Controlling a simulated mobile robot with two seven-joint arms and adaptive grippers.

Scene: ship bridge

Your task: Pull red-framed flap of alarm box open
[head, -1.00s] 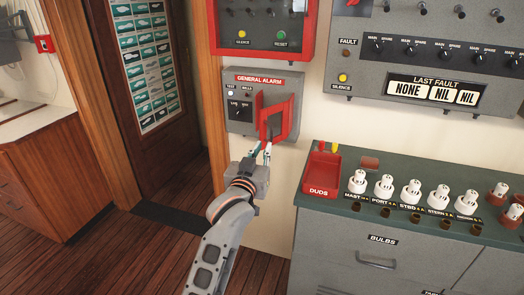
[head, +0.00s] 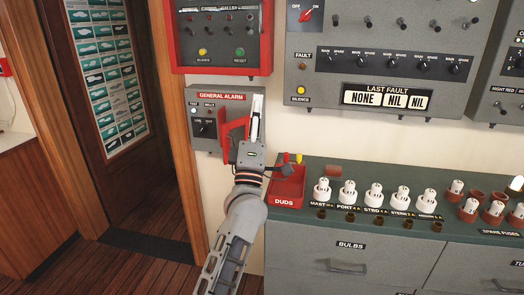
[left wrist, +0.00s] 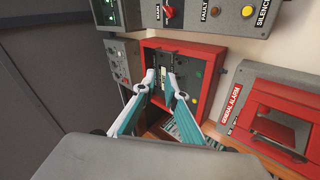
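The grey general alarm box (head: 200,140) hangs on the wall in the head view, under a larger red-framed panel. Its red-framed flap (head: 226,146) stands out from the box face, and my left gripper hides its right part. My left gripper (head: 257,104) points up in front of the box's right side. The left wrist view shows its two fingers (left wrist: 162,80) apart with nothing between them. There the alarm box (left wrist: 285,85) and its red flap (left wrist: 262,126) lie to the right, outside the fingers. Contact with the flap cannot be told. My right gripper is not in view.
The red-framed panel (head: 180,66) is just above the box. A red DUDS tray (head: 287,192) sits on the counter (head: 310,166) below right, close to my left wrist. White bulbs (head: 348,194) stand in a row there. A doorway is at the left.

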